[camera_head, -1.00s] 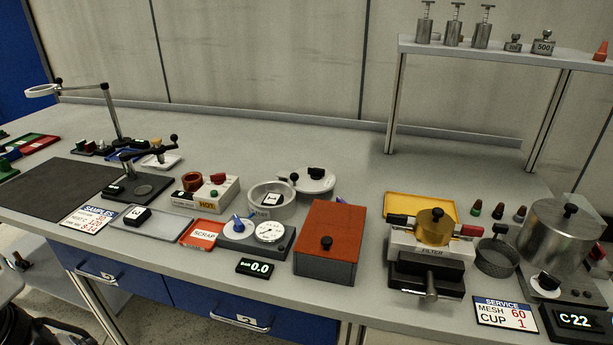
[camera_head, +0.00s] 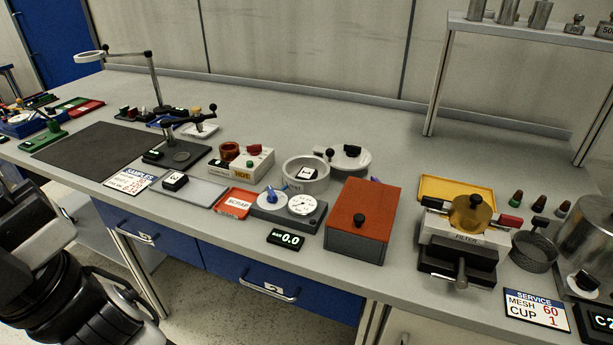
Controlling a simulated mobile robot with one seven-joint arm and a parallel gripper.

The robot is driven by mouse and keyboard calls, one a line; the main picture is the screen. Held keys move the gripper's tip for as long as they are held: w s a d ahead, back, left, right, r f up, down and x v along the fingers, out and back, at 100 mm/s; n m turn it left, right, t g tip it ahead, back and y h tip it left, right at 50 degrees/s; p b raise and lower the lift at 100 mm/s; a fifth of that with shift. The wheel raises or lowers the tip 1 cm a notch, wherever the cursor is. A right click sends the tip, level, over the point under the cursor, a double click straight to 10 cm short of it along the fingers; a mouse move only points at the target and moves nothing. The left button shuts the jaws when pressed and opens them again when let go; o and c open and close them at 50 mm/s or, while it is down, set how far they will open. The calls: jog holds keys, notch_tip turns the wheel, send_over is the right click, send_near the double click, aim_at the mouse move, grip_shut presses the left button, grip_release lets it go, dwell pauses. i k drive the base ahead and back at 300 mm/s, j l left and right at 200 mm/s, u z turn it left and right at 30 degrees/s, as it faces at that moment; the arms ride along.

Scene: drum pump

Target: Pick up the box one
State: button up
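Small black boxes with white labels stand on the bench. One box (camera_head: 174,181) is on the grey tray (camera_head: 205,193), left of the scrap tray. Another labelled piece (camera_head: 306,173) sits inside the round pale ring-shaped dish (camera_head: 290,181). A third small labelled piece (camera_head: 154,155) is on the dark stand at left. The labels are too small to tell surely which is box one.
The red scrap tray (camera_head: 234,202), a dial unit (camera_head: 288,210) and a heater labelled hot (camera_head: 240,163) crowd around the dish. A filter clamp (camera_head: 462,240) stands at right. The dark mat (camera_head: 90,150) and the bench's back strip are clear.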

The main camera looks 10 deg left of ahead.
aim_at(305, 174)
jog(key=i+j+u, duration=0.4)
jog(key=u, duration=0.25)
jog(key=i+l, duration=0.4)
